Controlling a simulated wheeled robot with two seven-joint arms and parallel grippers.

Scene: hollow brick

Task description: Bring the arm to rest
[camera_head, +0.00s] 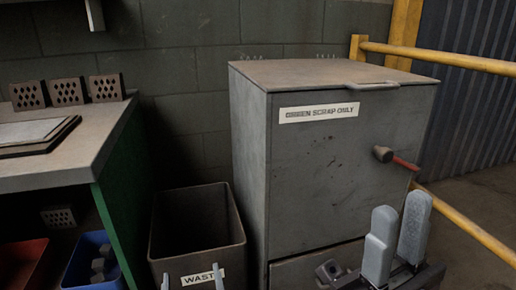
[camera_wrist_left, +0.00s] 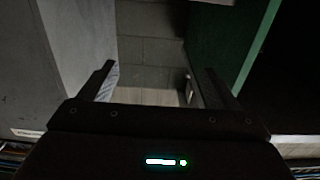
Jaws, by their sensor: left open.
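My left gripper (camera_head: 192,281) shows only its two pale fingertips at the bottom edge of the head view, in front of the waste bin (camera_head: 202,262). In the left wrist view, my left gripper (camera_wrist_left: 158,82) has its fingers wide apart with nothing between them. The rest of the left arm is hidden below the head view. My right gripper (camera_head: 397,240) is at the lower right, in front of the grey scrap cabinet (camera_head: 335,170). Its two grey fingers point up with a gap between them, and I see nothing held there.
A workbench (camera_head: 55,160) with a green side panel (camera_head: 120,205) stands at the left. Perforated bricks (camera_head: 66,92) sit on it. A red bin (camera_head: 22,262) and a blue bin (camera_head: 92,258) are below. A red-handled lever (camera_head: 395,158) juts from the cabinet. A yellow rail (camera_head: 440,55) is at the right.

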